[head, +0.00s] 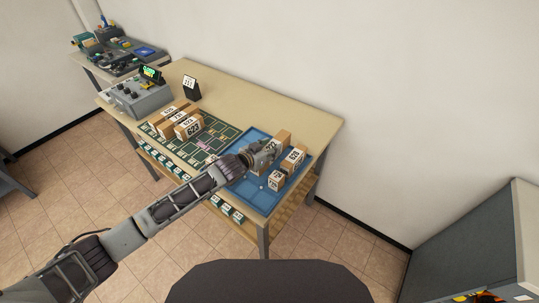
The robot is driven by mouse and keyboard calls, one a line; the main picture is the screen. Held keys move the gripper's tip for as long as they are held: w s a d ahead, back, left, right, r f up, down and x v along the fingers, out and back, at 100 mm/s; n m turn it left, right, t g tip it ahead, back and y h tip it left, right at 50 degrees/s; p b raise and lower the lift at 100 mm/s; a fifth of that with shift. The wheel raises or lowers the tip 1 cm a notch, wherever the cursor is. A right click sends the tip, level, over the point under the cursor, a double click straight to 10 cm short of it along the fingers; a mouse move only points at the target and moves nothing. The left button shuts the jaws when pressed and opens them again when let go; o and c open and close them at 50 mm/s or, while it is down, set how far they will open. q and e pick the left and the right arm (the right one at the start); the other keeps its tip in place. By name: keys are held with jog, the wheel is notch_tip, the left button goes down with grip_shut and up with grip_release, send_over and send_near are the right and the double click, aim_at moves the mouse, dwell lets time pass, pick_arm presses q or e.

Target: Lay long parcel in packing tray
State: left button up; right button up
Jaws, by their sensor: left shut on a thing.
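The blue packing tray (257,199) lies on the right part of the wooden table. My left gripper (268,151) is over the tray and shut on a brown parcel (284,137), which is partly hidden behind the gripper. Whether this parcel touches the tray floor I cannot tell. A longer brown parcel with a white label (293,159) and a small labelled box (275,181) are at the tray's right side. My right gripper is not in view.
Several labelled parcels (187,126) stand on a green marked mat (215,134) left of the tray. A grey control box (139,98) and a dark sign stand (191,88) are farther left. The table's back strip (265,100) is clear. A grey cabinet (470,245) stands at the right.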

pick_arm(q)
jog(key=shift+f, duration=1.6)
jog(key=shift+f, duration=0.15)
jog(key=o, duration=1.3)
jog(key=shift+s, duration=0.1)
jog(key=v, duration=1.2)
